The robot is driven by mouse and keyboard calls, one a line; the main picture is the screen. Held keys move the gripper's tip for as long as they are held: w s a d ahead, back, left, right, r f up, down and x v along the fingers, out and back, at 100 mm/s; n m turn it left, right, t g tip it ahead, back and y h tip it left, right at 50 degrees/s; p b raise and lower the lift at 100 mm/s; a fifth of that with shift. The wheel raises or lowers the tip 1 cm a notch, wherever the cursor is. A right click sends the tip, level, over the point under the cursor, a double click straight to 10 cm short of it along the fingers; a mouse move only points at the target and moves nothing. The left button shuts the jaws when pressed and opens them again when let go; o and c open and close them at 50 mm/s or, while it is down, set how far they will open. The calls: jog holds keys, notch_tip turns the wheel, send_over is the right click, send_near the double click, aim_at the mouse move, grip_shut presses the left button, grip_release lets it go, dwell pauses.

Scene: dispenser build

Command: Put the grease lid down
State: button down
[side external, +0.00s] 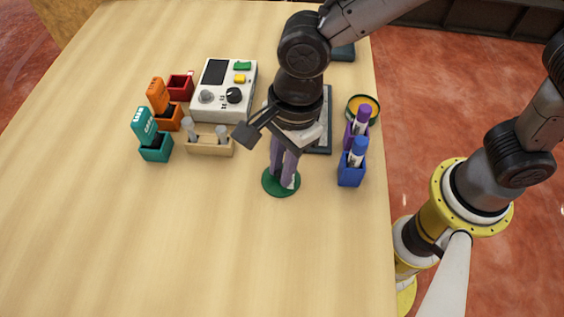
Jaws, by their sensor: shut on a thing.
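The grease lid appears to be the dark green round disc (270,186), lying flat at or just above the bare wood in the middle of the table. My gripper (286,184) points down over it, with its fingertips at the disc and shut on it. The fingers hide part of the disc's middle. I cannot tell whether the disc touches the table. An open round tin (363,99) with a green rim and orange contents, seemingly the grease tin, stands near the right table edge.
A purple holder (349,140) and a blue holder (350,177) with matching bottles stand right of my gripper. A white device (222,82), a beige rack (209,147), and teal, orange and red boxes stand left. A dark tray (326,139) lies behind my gripper. The front table is clear.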

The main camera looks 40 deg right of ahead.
jog(key=c, duration=0.8)
grip_release()
notch_tip(320, 180, up, 12)
jog(key=d, duration=0.1)
jog(key=shift+d, duration=0.4)
jog(key=d+r+n+t, duration=0.3)
jog(key=d+n, duration=0.5)
jog(key=d, duration=0.8)
jog(key=s+d+f+n+t+h, duration=0.1)
jog(key=s+d+f+n+t, duration=0.1)
jog(key=s+d+n, duration=0.6)
jog(key=shift+d+f+n+t+h, duration=0.35)
jog(key=shift+d+f+n, duration=0.6)
jog(key=shift+d, duration=1)
jog(key=shift+s, duration=0.1)
